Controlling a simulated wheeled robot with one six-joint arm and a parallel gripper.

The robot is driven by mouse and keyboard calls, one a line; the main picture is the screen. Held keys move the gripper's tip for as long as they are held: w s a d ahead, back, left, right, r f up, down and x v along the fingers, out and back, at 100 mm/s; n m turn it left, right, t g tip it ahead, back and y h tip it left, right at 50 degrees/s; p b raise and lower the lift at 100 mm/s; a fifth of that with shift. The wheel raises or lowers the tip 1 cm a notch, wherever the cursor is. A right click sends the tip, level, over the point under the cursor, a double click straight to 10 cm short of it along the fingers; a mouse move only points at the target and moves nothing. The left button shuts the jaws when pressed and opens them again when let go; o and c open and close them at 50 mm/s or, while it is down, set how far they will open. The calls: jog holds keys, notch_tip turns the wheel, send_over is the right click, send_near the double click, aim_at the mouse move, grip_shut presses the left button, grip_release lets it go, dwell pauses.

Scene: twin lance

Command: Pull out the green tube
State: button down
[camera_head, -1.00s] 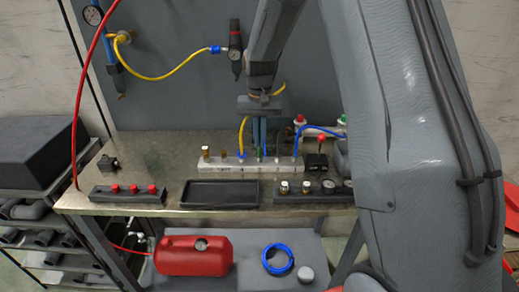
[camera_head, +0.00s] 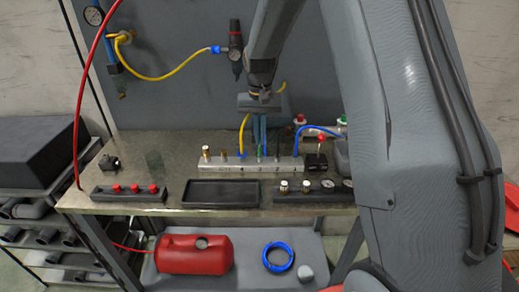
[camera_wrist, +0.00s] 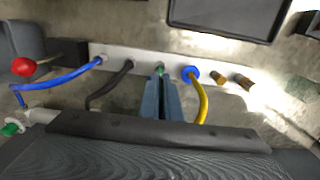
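A pale manifold block (camera_head: 228,164) lies along the bench with a row of fittings and tubes. The green fitting (camera_head: 259,153) stands near its middle; it also shows in the wrist view (camera_wrist: 160,70), just beyond my fingertips. The green tube itself is mostly hidden between my fingers. My gripper (camera_head: 259,140) points down over that fitting, with its two blue-grey fingers close together, also seen in the wrist view (camera_wrist: 160,88). A narrow dark gap shows between them; whether they press on the tube I cannot tell.
A yellow tube (camera_wrist: 203,105) is close on one side of my fingers, a black tube (camera_wrist: 107,87) on the other. A blue tube (camera_wrist: 60,82) is farther along. A black tray (camera_head: 223,194) and a red-button strip (camera_head: 130,194) lie in front.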

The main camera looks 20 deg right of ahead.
jog(key=shift+r+p, duration=1.15)
jog(key=shift+r, duration=0.55)
